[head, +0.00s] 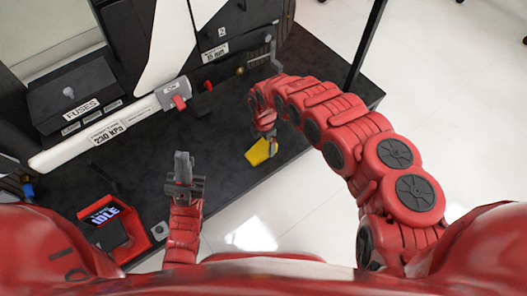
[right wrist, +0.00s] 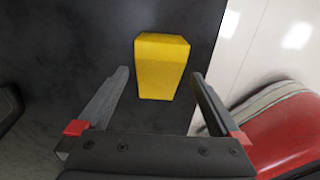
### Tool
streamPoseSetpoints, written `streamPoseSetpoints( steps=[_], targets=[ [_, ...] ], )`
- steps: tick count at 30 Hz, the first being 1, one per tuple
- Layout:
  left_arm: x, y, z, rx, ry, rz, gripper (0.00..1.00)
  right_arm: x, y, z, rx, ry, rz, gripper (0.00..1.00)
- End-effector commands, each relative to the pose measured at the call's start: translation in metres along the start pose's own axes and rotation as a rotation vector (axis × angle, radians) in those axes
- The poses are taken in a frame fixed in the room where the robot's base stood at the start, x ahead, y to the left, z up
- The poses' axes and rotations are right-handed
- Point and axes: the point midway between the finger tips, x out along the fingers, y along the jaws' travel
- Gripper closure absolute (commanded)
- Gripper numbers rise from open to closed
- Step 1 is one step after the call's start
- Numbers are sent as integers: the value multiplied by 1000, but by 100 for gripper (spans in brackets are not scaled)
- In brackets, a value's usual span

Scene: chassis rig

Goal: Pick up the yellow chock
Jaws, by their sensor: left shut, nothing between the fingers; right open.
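The yellow chock (head: 258,152) lies on the dark bench top near its front edge in the head view. In the right wrist view the yellow chock (right wrist: 161,66) stands beyond and between the two fingers. My right gripper (right wrist: 160,82) is open and empty, with its fingers on either side of the line to the chock. In the head view my right gripper (head: 270,142) is right beside the chock and partly hides it. I cannot tell whether it touches. My left gripper (head: 183,158) is shut and empty, to the left of the chock.
A black box labelled FUSES (head: 85,95) and a white bar (head: 95,135) with a red knob (head: 179,102) stand at the back left. Bare bench (head: 222,125) lies between the grippers. White floor lies beyond the edge.

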Motion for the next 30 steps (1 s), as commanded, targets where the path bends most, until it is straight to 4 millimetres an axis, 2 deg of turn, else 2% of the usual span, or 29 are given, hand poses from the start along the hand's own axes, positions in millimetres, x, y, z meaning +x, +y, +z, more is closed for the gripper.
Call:
streamPoseSetpoints(
  steps=[1, 4, 12, 27, 29, 30],
  targets=[
    [-13, 5, 2, -5, 1, 13, 100, 17, 2, -1, 0, 1, 0, 0],
    [-16, 9, 4, -12, -2, 33, 100, 30, 1, -1, 2, 2, 0, 0],
    [-13, 10, 5, -15, -4, 41, 100, 29, 1, 0, 1, 0, 1, 2],
    [-14, 10, 5, -15, -4, 40, 100, 29, 1, 0, 2, 0, 1, 92],
    [-14, 10, 5, -15, -4, 40, 100, 29, 1, 0, 2, 0, 1, 100],
    [-13, 10, 5, -15, -4, 40, 100, 29, 1, 0, 2, 0, 1, 100]
  ],
)
